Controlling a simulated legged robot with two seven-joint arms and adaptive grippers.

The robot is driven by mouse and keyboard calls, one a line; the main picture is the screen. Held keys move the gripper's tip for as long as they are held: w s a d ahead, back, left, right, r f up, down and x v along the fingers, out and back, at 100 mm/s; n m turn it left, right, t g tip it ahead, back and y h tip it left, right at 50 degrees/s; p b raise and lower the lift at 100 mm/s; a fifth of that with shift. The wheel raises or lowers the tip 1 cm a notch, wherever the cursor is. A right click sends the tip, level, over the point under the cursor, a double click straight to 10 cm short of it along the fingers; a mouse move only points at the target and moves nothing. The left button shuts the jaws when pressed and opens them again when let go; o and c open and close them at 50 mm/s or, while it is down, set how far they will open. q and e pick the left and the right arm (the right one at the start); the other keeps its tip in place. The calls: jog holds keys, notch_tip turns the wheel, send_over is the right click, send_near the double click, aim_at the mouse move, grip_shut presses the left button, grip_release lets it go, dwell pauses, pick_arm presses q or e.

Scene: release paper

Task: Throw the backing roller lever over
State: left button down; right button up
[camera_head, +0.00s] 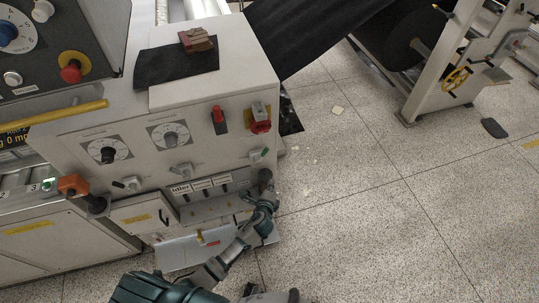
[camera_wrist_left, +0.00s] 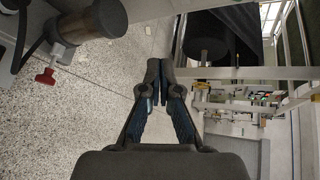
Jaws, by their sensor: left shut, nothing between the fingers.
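The machine cabinet (camera_head: 228,75) carries several levers and dials. No readable label marks the backing roller lever, so I cannot tell for sure which it is. A lever with an orange block (camera_head: 73,185) and a dark end stands out at the cabinet's left. A red-handled lever (camera_head: 219,118) sits on the upper front panel. My left gripper (camera_head: 265,178) is at the cabinet's lower right corner, apart from both. The left wrist view shows its fingers (camera_wrist_left: 160,68) together, with nothing between them. My right gripper does not show clearly.
A red and grey switch (camera_head: 260,121) and dials (camera_head: 109,149) are on the front panel. A labelled row (camera_head: 200,184) lies below. A black web (camera_head: 305,35) runs to a roll stand (camera_head: 440,70) at the back right. The speckled floor (camera_head: 370,210) is mostly clear.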

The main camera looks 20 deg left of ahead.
aim_at(262, 155)
pick_arm(q)
notch_tip(262, 155, up, 5)
jog(key=w+m+t, duration=0.1)
jog(key=w, duration=0.1)
jog(key=w+a, duration=0.3)
jog(key=w, duration=0.4)
jog(key=shift+w+f+m, duration=0.2)
jog(key=shift+w+m, duration=0.1)
jog(key=shift+w, duration=0.1)
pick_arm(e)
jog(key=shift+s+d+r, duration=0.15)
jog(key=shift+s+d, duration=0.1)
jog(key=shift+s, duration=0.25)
pick_arm(q)
jog(key=shift+a+f, duration=0.1)
jog(key=shift+a, duration=0.1)
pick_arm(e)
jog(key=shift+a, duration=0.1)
